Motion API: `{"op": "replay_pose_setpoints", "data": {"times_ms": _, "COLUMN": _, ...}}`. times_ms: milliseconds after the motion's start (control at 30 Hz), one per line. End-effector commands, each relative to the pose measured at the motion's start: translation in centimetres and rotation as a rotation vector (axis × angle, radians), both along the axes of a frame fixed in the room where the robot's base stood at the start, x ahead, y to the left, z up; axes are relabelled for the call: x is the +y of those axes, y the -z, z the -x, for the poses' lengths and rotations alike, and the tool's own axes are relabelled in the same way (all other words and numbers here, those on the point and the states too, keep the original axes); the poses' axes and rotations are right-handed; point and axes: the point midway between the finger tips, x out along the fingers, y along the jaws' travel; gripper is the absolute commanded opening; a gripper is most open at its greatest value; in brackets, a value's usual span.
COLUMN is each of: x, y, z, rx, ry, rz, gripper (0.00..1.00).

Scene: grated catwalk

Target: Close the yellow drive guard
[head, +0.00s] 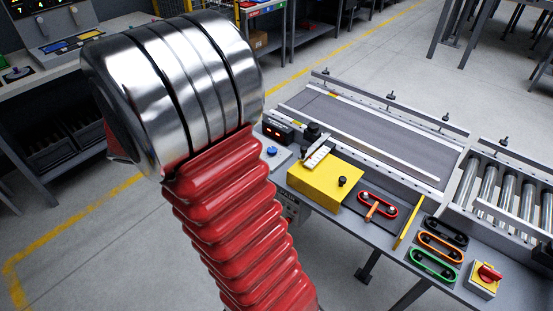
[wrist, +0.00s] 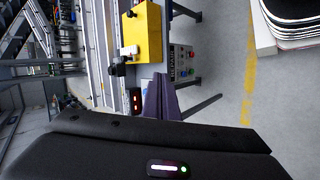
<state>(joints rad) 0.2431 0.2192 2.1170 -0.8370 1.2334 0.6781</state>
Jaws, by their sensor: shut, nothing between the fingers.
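The yellow drive guard (head: 322,183) is a box-shaped cover with a black knob (head: 342,181) on top, on the conveyor's near side panel. To its right, a red belt (head: 377,206) on a dark plate lies uncovered. A thin yellow upright strip (head: 406,221) stands just right of that plate. In the wrist view the guard (wrist: 148,33) shows at top centre, with its knob at its left edge. My gripper (wrist: 160,82) is shut and empty, its purple-grey fingers pointing toward the guard, apart from it in the picture. In the head view my gripper does not show.
Black, orange and green belts (head: 440,248) lie on the panel's right, near a red rotary switch (head: 487,273). Rollers (head: 505,190) lie right. A button box (wrist: 182,62) hangs at the panel's front.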

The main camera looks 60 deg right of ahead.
Motion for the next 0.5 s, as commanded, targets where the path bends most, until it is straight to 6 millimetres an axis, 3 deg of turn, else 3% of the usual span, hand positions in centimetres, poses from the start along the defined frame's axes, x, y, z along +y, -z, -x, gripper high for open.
{"op": "replay_pose_setpoints", "data": {"times_ms": 500, "x": -9.7, "y": 6.5, "z": -1.6, "rx": 0.182, "ry": 0.056, "rz": 0.304, "gripper": 0.00}}
